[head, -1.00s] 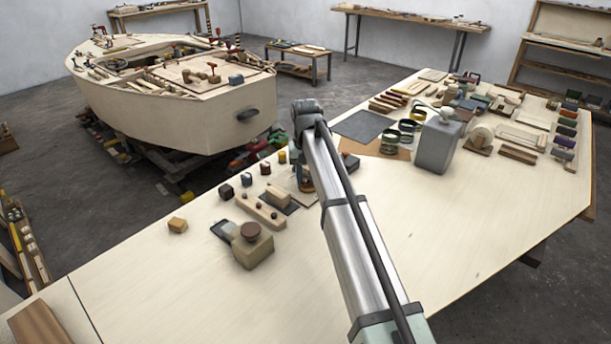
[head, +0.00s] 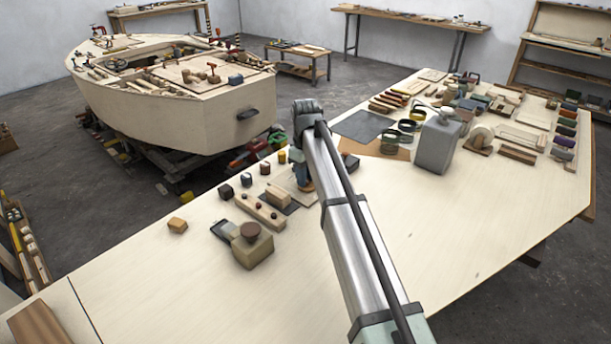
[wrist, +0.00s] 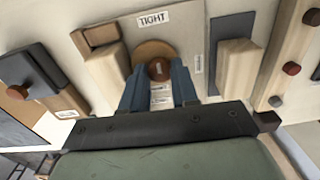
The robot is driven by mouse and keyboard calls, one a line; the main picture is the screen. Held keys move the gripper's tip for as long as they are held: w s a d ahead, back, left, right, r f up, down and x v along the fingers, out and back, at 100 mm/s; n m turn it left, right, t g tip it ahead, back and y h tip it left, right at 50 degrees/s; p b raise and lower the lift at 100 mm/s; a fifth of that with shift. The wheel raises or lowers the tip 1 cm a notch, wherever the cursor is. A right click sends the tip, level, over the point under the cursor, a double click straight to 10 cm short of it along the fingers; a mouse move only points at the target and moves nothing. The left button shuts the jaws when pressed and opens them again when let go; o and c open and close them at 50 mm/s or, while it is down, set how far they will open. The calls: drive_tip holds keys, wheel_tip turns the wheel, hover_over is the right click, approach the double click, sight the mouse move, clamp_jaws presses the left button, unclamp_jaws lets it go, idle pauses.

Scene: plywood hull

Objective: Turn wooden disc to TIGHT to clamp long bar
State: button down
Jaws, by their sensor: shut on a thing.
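In the wrist view the wooden disc (wrist: 150,48) lies on a pale board, just below a TIGHT label (wrist: 153,18). A darker brown knob with a light mark stands on the disc. My gripper (wrist: 159,70) has its two blue fingers shut on this knob, one on each side. A second small label (wrist: 198,63) is right of the disc; I cannot read it. A long pale bar (wrist: 288,58) with dark red knobs lies apart at the right; it also shows in the head view (head: 259,212). I cannot tell which bar the disc clamps. My arm mostly hides the disc in the head view.
A pale block (wrist: 107,70) and a brown block (wrist: 96,34) sit close left of the disc. Another pale block (wrist: 236,62) stands on a dark mat to its right. In the head view a beige box with a brown knob (head: 250,231) stands nearby.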

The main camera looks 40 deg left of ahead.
idle(0.4)
drive_tip(key=c, duration=0.8)
unclamp_jaws()
drive_tip(key=shift+c, duration=0.2)
drive_tip(key=shift+r, duration=0.1)
wheel_tip(320, 180, up, 14)
drive_tip(key=shift+f, duration=0.2)
